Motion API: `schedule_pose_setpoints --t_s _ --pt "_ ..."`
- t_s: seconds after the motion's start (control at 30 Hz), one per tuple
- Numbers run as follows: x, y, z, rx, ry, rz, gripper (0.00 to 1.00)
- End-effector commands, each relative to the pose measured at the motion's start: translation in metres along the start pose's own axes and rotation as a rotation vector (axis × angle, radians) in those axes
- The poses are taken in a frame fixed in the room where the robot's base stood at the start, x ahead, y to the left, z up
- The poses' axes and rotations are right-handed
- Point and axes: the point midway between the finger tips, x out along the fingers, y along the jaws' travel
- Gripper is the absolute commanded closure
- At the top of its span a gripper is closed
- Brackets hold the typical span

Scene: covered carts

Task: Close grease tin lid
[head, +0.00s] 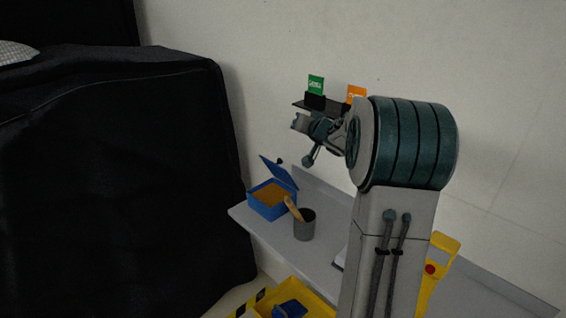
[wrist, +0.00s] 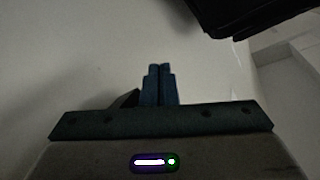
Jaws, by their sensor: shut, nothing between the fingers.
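The blue grease tin (head: 268,206) stands at the left end of a grey shelf, with brown-orange grease showing inside. Its blue lid (head: 279,172) is up, tilted open over the back of the tin, with a small dark knob near its top edge. In the wrist view my gripper (wrist: 159,68) has its two blue fingers together, with nothing between them and a pale wall beyond. In the head view my arm's far end is above and to the right of the tin, clear of the lid. The tin is not visible in the wrist view.
A grey cup (head: 304,226) with a wooden-handled tool stands right beside the tin. A yellow tray (head: 318,300) holding a blue item is below. A black-covered cart (head: 110,170) fills the left.

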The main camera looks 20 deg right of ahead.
Motion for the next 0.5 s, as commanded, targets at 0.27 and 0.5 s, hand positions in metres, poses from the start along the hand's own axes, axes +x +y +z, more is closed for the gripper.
schedule_pose_setpoints --t_s 0.27,0.5 --pt "0.018 0.095 0.041 0.306 -0.134 -0.303 1.00" --pt "0.006 0.130 0.064 0.453 -0.241 -0.425 1.00"
